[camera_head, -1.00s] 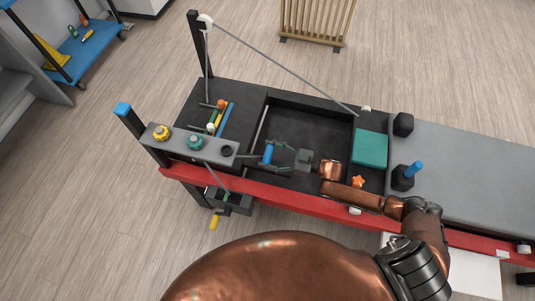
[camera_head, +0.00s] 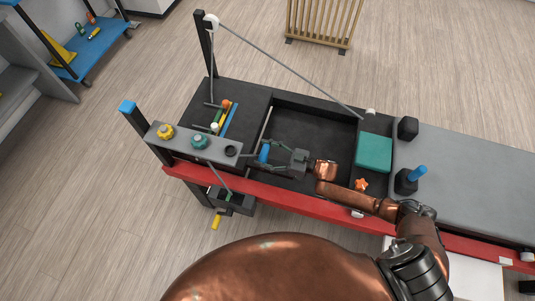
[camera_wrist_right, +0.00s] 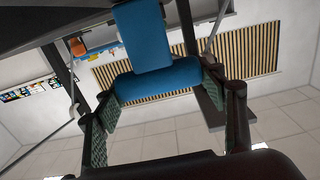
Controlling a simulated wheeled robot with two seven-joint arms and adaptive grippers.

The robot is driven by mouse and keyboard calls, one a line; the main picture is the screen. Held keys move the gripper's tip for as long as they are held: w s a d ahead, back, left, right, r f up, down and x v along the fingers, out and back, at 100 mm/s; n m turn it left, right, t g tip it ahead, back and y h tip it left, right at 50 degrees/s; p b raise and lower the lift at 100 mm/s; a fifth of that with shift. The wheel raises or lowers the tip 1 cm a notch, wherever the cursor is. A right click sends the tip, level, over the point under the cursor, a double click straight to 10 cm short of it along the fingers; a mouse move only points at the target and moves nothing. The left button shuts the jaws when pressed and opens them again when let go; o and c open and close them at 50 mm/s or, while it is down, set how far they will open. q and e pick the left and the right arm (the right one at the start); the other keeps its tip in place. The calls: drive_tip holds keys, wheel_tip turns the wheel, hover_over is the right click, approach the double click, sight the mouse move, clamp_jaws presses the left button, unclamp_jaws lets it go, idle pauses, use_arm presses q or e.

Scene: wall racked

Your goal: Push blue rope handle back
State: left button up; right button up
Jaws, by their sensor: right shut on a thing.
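The blue rope handle (camera_head: 264,153) is a short blue cylinder just right of the grey panel's dark round hole (camera_head: 231,150), above the black reformer frame. My right gripper (camera_head: 268,153) reaches in from the right and is shut on the handle, with a finger on each side. In the right wrist view the handle (camera_wrist_right: 158,78) lies crosswise between the green-padded fingers. A second blue piece (camera_wrist_right: 143,35) stands behind it there; I cannot tell whether it is part of the handle. My left gripper is not in view.
The grey panel (camera_head: 182,144) carries a yellow knob (camera_head: 165,131) and a teal knob (camera_head: 199,141). A red rail (camera_head: 280,198) runs along the near side. The recessed black bed (camera_head: 310,125) behind my gripper is clear.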

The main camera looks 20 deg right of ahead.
drive_tip(key=o, duration=1.7)
drive_tip(key=shift+v, duration=3.8)
